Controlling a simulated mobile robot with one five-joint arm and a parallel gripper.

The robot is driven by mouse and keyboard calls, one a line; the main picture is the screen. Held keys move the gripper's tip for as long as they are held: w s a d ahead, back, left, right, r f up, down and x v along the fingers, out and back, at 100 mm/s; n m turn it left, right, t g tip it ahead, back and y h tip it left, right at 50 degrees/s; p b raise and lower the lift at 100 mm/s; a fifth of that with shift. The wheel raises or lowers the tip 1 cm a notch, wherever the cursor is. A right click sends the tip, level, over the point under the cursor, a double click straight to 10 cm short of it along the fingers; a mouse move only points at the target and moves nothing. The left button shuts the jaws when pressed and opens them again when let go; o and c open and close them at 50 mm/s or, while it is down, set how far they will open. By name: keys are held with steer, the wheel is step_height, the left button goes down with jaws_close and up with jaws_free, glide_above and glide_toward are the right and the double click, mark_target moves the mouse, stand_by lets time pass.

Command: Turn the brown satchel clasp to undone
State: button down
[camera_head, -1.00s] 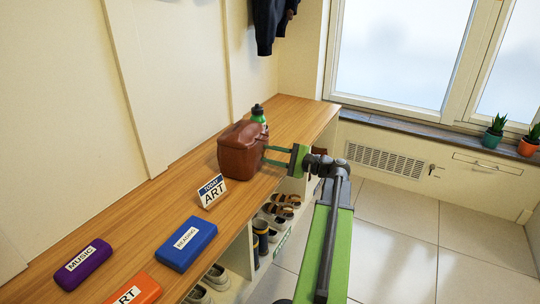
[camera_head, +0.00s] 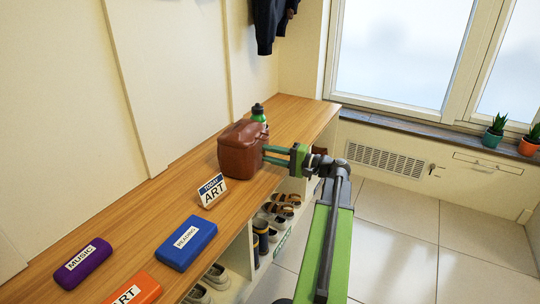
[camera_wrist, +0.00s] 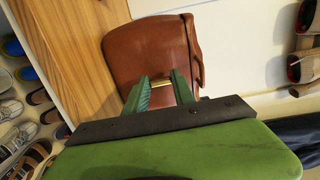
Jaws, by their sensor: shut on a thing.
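The brown satchel (camera_head: 240,150) stands on the wooden bench top, and it fills the upper middle of the wrist view (camera_wrist: 148,48). Its clasp (camera_wrist: 162,84) shows as a small brass-coloured piece between my fingers in the wrist view. My gripper (camera_head: 265,154) reaches the satchel's right side from the right. In the wrist view my green fingers (camera_wrist: 160,88) are shut on the clasp, one finger on each side of it. The clasp cannot be made out in the head view, so I cannot tell its exact turn.
A green bottle (camera_head: 258,114) stands behind the satchel. A TODAY ART sign (camera_head: 212,190), a blue READING case (camera_head: 186,243), a purple MUSIC case (camera_head: 83,264) and an orange ART case (camera_head: 133,290) are on the bench. Shoes (camera_head: 285,199) sit in cubbies below. The floor at right is clear.

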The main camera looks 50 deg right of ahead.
stand_by(0.3)
steer(key=c, duration=1)
jaws_free()
steer(key=shift+c, duration=0.2)
steer(key=v, duration=1.7)
steer(key=shift+s, duration=0.25)
